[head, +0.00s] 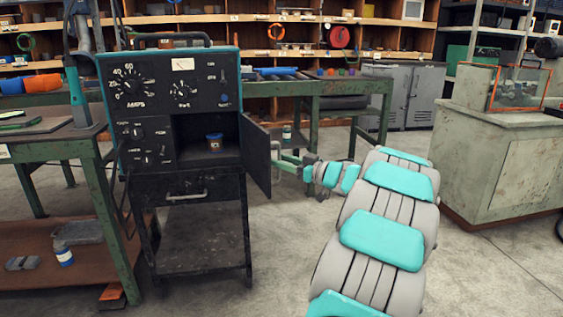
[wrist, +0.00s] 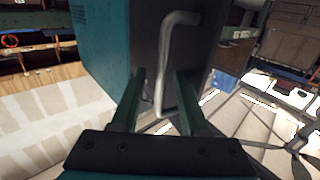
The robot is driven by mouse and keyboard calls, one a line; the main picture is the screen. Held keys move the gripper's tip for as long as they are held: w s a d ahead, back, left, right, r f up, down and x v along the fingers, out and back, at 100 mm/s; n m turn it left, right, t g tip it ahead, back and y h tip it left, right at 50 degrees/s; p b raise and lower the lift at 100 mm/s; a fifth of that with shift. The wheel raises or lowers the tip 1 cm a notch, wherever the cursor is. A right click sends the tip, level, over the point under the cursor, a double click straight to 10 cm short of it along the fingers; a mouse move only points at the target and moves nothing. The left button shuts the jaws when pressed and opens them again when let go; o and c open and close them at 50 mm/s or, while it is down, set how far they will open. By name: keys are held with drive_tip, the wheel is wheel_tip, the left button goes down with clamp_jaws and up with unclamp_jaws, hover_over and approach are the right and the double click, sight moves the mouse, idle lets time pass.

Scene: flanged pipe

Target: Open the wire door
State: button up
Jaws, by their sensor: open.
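The wire door (head: 256,157) is a dark panel hinged on the right side of the black-and-teal welding machine (head: 150,100). It stands swung outward, and the compartment (head: 190,150) behind it shows, with a small blue-and-orange jar (head: 214,142) inside. My gripper (head: 285,160) is at the right of the door, by its outer face. In the wrist view, my gripper (wrist: 160,85) is open, and the pale bent door handle (wrist: 176,55) shows between and beyond its fingers. I cannot tell whether the fingers touch it.
A green workbench (head: 60,150) stands at the left, and another green-framed table (head: 330,88) behind. A worn pale counter (head: 510,150) is at the right. Grey cabinets (head: 405,95) and wooden shelves line the back. The floor between the machine and the counter is free apart from my arm.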

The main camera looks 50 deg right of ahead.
drive_tip(key=s, duration=0.7)
drive_tip(key=shift+s+d+b, duration=0.35)
idle(0.4)
